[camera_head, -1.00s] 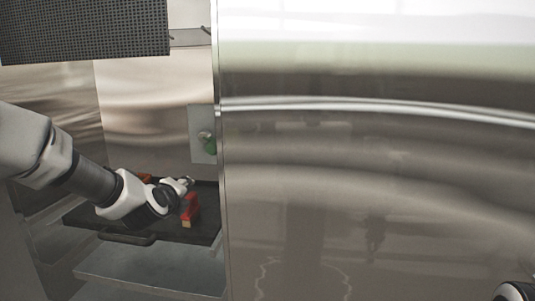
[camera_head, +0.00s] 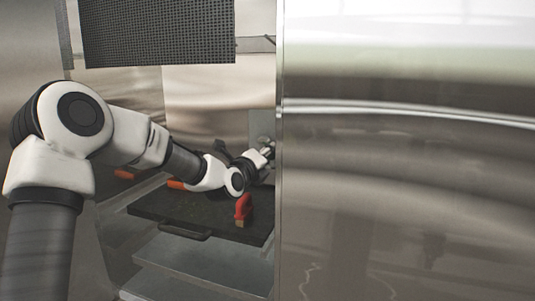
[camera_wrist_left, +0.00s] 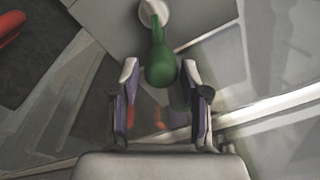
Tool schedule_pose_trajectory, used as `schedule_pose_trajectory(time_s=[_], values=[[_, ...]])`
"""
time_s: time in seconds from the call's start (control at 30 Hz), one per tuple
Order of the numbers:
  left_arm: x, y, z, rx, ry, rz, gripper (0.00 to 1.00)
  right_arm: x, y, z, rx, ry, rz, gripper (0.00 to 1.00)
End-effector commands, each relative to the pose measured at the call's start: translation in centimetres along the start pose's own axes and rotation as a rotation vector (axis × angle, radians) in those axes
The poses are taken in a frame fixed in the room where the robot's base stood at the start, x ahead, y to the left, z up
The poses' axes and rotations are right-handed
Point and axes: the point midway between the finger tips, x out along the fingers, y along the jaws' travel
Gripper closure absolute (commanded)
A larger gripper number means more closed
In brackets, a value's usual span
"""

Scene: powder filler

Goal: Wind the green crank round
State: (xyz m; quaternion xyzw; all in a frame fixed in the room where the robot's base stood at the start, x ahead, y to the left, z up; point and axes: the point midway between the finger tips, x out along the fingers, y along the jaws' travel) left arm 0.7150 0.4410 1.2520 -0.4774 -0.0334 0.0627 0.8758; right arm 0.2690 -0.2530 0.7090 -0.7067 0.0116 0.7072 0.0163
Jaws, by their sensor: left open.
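The green crank (camera_wrist_left: 160,68) shows in the left wrist view, with its rounded knob toward me and its arm running up to a pale round hub (camera_wrist_left: 154,12) on a grey plate. My left gripper (camera_wrist_left: 160,80) is open, one finger on each side of the knob, with visible gaps in the picture. I cannot tell whether the knob is fully in depth between the fingers. In the head view my left gripper (camera_head: 266,155) is at the grey mounting plate (camera_head: 262,122), beside the steel panel's edge, and largely hides the crank. My right gripper is not in view.
A black tray (camera_head: 160,208) below my left gripper holds a red-handled block (camera_head: 243,210). Orange pieces (camera_head: 177,184) lie behind my arm. A big shiny steel panel (camera_head: 400,200) closes off the right. A dark perforated panel (camera_head: 160,30) hangs above.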

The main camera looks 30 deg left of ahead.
Motion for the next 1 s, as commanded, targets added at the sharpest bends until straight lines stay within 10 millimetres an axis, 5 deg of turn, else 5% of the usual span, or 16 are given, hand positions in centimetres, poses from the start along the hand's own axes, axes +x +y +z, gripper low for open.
schedule_pose_trajectory(time_s=[0.17,0.3,0.33,1.0], values=[[0.05,0.0,-0.02,0.0,0.0,0.0,0.54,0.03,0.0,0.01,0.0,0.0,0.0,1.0],[0.04,0.0,-0.02,0.0,0.0,0.0,0.97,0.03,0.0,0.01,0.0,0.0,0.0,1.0],[0.04,0.0,-0.03,0.0,0.0,0.0,1.0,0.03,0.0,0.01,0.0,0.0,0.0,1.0],[0.06,-0.65,0.08,-0.182,-0.01,-0.016,1.0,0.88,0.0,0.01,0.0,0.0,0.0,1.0]])
